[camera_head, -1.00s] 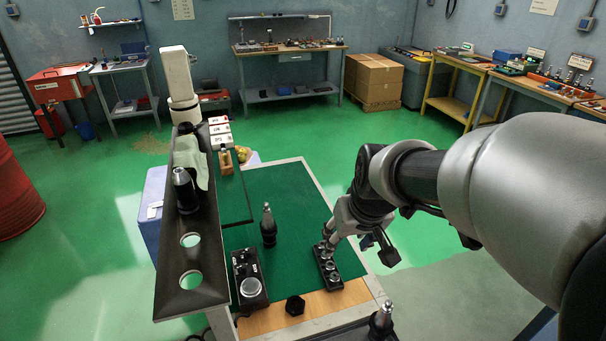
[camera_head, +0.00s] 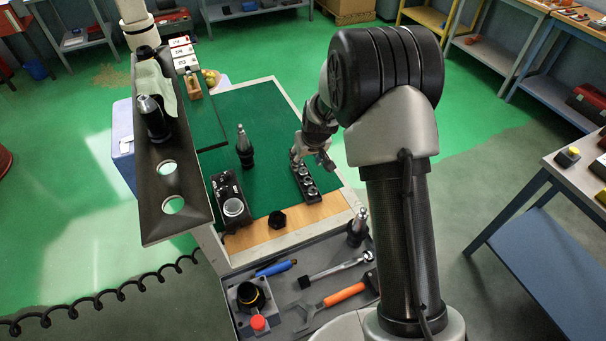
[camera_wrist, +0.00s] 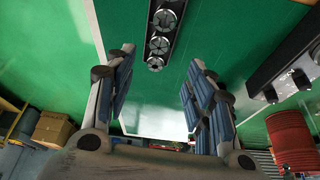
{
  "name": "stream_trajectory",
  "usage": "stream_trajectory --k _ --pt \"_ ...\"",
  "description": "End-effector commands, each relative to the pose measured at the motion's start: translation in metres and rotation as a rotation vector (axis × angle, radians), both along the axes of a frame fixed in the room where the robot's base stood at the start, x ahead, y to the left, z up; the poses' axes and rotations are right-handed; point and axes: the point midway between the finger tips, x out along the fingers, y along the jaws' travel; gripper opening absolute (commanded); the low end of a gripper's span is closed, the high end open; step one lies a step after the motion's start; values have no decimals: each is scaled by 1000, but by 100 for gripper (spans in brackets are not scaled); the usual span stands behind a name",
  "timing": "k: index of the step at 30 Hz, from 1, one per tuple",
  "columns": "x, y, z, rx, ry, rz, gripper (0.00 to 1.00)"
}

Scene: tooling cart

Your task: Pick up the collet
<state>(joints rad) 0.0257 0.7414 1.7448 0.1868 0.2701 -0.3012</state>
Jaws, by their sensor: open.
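Several metallic ring-like collets sit in a narrow black rack (camera_head: 311,197) on the green mat of the cart top. In the wrist view, a collet (camera_wrist: 159,44) sits in the rack at top centre, with a smaller one (camera_wrist: 155,63) at the rack's end. I cannot tell which one the task means. My gripper (camera_head: 311,158) is by the far end of the rack in the head view and partly hides it. In the wrist view my gripper (camera_wrist: 160,58) is open, its two padded fingers wide apart with nothing held between them.
A dark tapered tool holder (camera_head: 244,147) stands left of the rack. A black block with a round silver part (camera_head: 234,208) and a black hex nut (camera_head: 277,219) are nearer. Another holder (camera_head: 357,226) stands at the tool drawer (camera_head: 300,291). A black shelf with holes (camera_head: 160,200) rises at left.

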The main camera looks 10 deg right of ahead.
Motion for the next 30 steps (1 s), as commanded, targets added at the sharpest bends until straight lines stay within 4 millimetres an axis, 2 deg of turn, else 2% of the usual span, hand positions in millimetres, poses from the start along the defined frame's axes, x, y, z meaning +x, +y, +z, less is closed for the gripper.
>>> stream_trajectory --k 1,3,11,19,23,30 --pt "3 1 -12 1 3 0 49" --pt "8 1 -22 1 2 0 49" --pt "16 2 -38 0 0 -1 49" --pt "28 1 -76 1 2 0 49" --pt "32 1 -83 0 1 0 49" --pt "32 1 -83 0 0 0 48"
